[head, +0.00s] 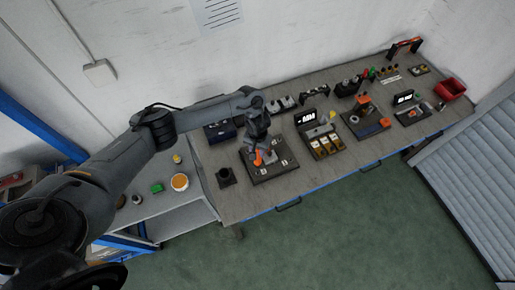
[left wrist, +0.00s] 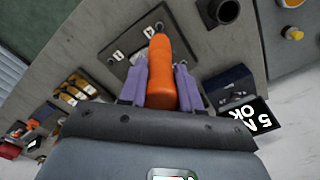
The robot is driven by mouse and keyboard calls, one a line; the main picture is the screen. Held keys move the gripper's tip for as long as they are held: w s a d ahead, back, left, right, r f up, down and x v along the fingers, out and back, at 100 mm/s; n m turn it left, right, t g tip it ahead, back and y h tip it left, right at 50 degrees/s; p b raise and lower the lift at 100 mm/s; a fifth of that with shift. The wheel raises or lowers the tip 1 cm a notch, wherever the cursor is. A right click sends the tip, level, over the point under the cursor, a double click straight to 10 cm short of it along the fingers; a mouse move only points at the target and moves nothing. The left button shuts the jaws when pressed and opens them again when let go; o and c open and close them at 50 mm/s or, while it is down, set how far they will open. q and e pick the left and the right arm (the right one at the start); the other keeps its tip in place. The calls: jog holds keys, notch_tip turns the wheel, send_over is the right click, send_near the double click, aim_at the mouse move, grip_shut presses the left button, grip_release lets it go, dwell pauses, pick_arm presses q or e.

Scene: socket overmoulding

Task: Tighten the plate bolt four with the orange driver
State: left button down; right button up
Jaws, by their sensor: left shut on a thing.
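The orange driver (left wrist: 162,72) is held between the two purple fingers of my left gripper (left wrist: 162,88) in the left wrist view. Its far end points toward the dark plate (left wrist: 124,62), which has pale numbered marks. In the head view my left gripper (head: 259,143) is over the dark plate (head: 287,168), and a bit of the orange driver (head: 258,157) shows below it. I cannot tell whether the driver tip touches a bolt. Bolt four is hidden or too small to make out. My right gripper is not in view.
A dark round holder (head: 225,175) stands left of the plate on the grey bench (head: 240,207). A device with yellow parts (head: 325,145) stands to the right. A red bin (head: 450,88) is at the far right.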

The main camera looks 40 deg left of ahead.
aim_at(258, 158)
pick_arm(q)
jog(key=shift+f+b, duration=1.25)
jog(key=shift+f, duration=0.7)
jog(key=shift+f+b, duration=0.75)
jog(key=shift+f, duration=0.8)
jog(key=shift+p, duration=0.35)
jog(key=shift+w, duration=0.1)
jog(key=shift+p, duration=0.35)
jog(key=shift+p, duration=0.35)
